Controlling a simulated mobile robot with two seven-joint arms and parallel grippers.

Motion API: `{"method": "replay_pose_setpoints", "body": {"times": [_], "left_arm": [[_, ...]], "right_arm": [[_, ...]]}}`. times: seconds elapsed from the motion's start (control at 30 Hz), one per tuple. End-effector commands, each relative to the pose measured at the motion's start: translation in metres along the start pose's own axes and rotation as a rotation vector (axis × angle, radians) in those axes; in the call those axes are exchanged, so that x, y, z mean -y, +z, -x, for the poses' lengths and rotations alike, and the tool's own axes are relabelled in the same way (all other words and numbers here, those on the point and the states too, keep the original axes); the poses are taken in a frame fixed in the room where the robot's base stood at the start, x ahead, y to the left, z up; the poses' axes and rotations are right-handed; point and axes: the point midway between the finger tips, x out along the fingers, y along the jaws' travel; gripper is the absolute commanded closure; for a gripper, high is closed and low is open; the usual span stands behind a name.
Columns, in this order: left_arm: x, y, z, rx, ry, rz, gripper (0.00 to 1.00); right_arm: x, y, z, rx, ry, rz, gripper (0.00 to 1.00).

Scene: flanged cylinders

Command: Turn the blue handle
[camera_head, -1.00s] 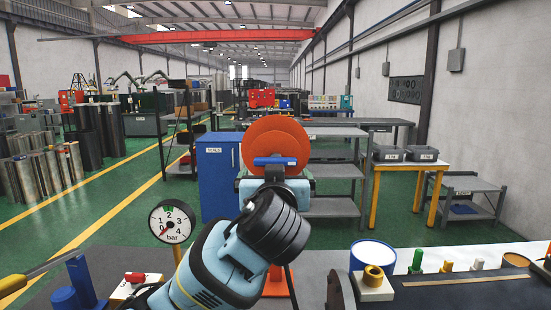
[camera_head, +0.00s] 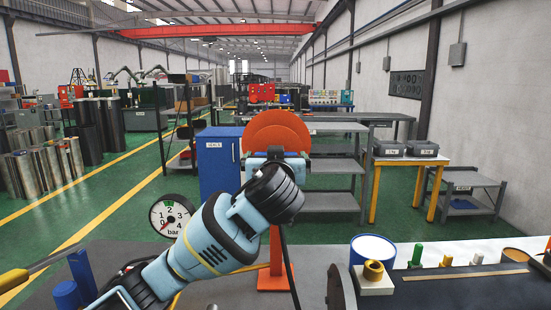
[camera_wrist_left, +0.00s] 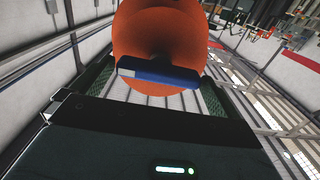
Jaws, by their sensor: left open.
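The blue handle (camera_wrist_left: 158,72) is a short bar lying nearly level across the front of an orange disc (camera_wrist_left: 150,35) in the left wrist view. In the head view the orange disc (camera_head: 278,130) stands upright on an orange post, and the handle is mostly hidden behind my gripper. My left gripper (camera_head: 276,157) is open in front of the disc's lower half, level with the handle. Contact with the handle cannot be told. The gripper's dark body fills the bottom of the wrist view. My right gripper is not in view.
A round pressure gauge (camera_head: 171,217) stands left of my arm. A blue cabinet (camera_head: 218,162) and a grey shelf (camera_head: 335,170) stand behind the disc. A bench at the front right holds a blue-rimmed can (camera_head: 373,250) and several coloured knobs.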

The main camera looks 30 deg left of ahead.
Motion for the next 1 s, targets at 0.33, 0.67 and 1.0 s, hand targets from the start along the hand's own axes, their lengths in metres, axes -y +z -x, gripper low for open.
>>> {"method": "replay_pose_setpoints", "body": {"times": [0.33, 0.67, 1.0], "left_arm": [[0.0, 0.0004, -0.003, 0.0, 0.0, 0.0, 0.03], [0.0001, 0.0003, -0.0029, 0.0, 0.0, -0.002, 0.32], [-0.0001, 0.0004, -0.0028, 0.001, -0.001, -0.104, 0.32]], "right_arm": [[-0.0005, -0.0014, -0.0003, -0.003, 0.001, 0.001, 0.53], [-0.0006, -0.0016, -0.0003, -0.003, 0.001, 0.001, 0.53], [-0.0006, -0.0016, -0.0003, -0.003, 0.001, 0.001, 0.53]]}}
